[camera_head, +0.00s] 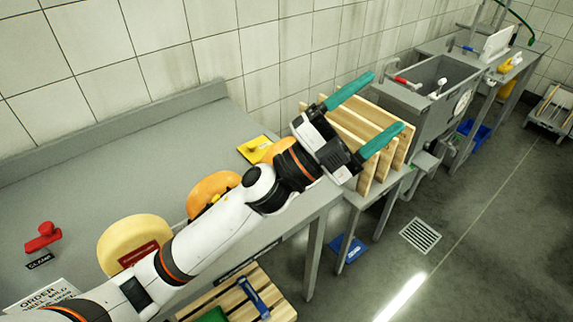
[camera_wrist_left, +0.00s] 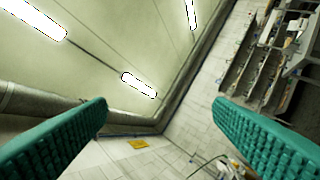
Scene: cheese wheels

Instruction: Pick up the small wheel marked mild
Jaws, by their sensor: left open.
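A pale yellow cheese wheel (camera_head: 128,236) with a red label lies on the grey table (camera_head: 130,170), partly behind my arm. An orange wheel (camera_head: 207,189) lies farther along, also partly covered by my arm. Another orange round piece (camera_head: 276,149) shows beside my wrist, mostly hidden. I cannot read "mild" on any wheel. My left gripper (camera_head: 386,102) is open and empty, raised in front of upright wooden boards and away from the wheels. My right gripper is not in view.
A red object (camera_head: 43,235) with a black label and an order card (camera_head: 45,297) are at the table's left. A yellow card (camera_head: 256,149) lies near the wall. Wooden boards (camera_head: 362,185) stand at the right end. The table's back left is clear.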

